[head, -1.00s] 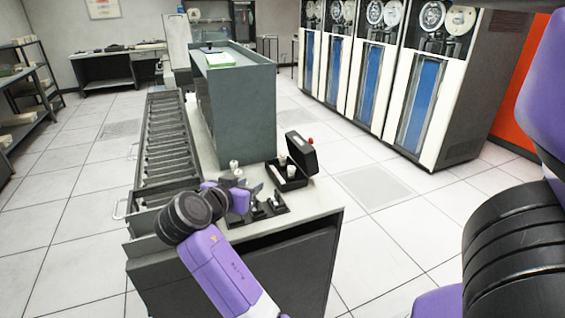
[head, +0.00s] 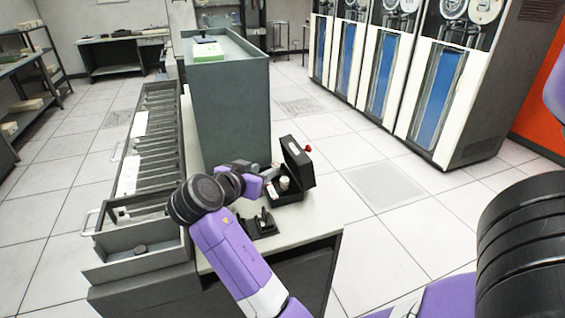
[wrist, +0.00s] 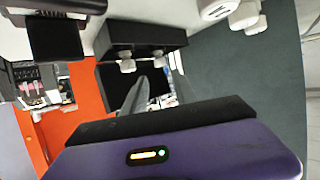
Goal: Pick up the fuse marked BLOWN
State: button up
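No mark reading BLOWN is legible on any fuse. Pale fuse-like cylinders (head: 284,183) sit in an open black case (head: 290,197) on the counter. In the wrist view, white-ended pieces (wrist: 127,65) show at the edge of a black box (wrist: 118,36). My gripper (head: 268,173) is beside the case at its left, partly hidden by my arm in the head view. In the wrist view its grey fingers (wrist: 157,75) are apart, with dark space between them. I see nothing clearly held.
A black holder (head: 262,224) stands on the counter (head: 290,222) in front of the case. A tall grey-green cabinet (head: 230,110) rises behind. An open drawer (head: 128,268) with a dark round item lies left. Larger white pieces (wrist: 248,16) show at the wrist view's top.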

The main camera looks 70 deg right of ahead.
aim_at(275, 166)
jog(key=p+x, duration=0.1)
jog(key=x, duration=0.2)
jog(key=shift+s+d, duration=0.1)
jog(key=shift+d, duration=0.15)
jog(key=shift+p+x, duration=0.8)
jog(key=shift+x, duration=1.55)
jog(key=shift+a, duration=0.1)
grip_shut()
